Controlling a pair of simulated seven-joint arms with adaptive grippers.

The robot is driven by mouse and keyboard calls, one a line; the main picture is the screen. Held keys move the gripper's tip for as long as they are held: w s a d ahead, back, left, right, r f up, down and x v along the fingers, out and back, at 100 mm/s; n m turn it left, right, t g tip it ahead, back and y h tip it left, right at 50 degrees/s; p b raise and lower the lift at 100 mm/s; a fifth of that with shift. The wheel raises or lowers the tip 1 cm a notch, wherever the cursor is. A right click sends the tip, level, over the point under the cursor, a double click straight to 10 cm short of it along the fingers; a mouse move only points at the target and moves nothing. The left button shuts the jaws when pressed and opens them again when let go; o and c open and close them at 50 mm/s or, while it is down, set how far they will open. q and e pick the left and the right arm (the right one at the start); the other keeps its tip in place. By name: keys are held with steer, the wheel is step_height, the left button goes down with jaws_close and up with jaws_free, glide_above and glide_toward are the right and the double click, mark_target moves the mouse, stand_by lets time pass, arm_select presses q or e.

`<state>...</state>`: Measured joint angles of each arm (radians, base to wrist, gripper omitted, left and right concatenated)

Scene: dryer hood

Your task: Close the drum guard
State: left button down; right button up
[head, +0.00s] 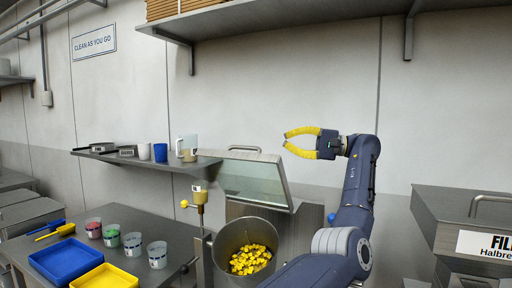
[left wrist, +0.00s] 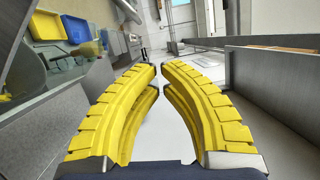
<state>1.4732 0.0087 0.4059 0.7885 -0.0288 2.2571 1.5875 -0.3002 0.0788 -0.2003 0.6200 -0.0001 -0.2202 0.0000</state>
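The drum guard (head: 252,178) is a clear panel in a grey metal frame with a bar handle (head: 245,148) along its top edge. It stands raised, leaning back above and behind the steel drum (head: 228,240). The drum's mouth is uncovered and shows yellow pieces (head: 250,259) inside. My left gripper (head: 286,140) has yellow fingers and is partly open, with nothing between them. It is in the air to the right of the handle at about its height, apart from the guard. The fingers also show in the left wrist view (left wrist: 159,69). My right gripper is not in view.
A wall shelf (head: 150,160) with cups and small boxes is left of the guard. A table at left holds a blue tray (head: 66,262), a yellow tray (head: 105,278) and several cups. A steel cabinet (head: 465,215) stands at right. The wall behind my gripper is bare.

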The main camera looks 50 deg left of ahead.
arm_select(q)
steer(key=s+a+f+t, duration=0.1)
steer(key=s+a, duration=0.6)
steer(key=s, duration=0.1)
steer(key=shift+s+f+n, duration=0.2)
steer(key=shift+f+n, duration=0.15)
steer(key=shift+n, duration=0.05)
stand_by(0.4)
stand_by(0.4)
